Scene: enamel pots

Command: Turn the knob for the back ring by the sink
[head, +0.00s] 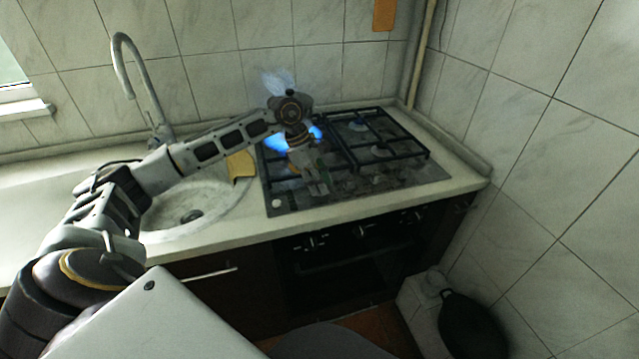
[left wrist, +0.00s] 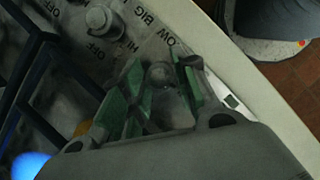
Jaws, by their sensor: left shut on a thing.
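My left gripper (head: 318,187) reaches over the front of the black gas hob (head: 432,174). In the left wrist view its green-padded fingers (left wrist: 160,90) are shut around a small grey knob (left wrist: 160,75). Another round knob (left wrist: 100,18) stands apart from the fingers, with "OFF" and "HI" printed near it. Blue flames (head: 277,142) burn on the left side of the hob, partly hidden behind my wrist. A blue glow (left wrist: 28,166) also shows in the left wrist view. The held knob is mostly hidden in the head view. My right gripper is not in view.
The sink (head: 220,212) with its tall curved tap (head: 123,62) lies left of the hob. A yellow-tan item (head: 240,165) stands between them. Black pan grates (head: 378,135) rise over the hob. Tiled walls bound the back and right. A black object (head: 470,325) stands low at right.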

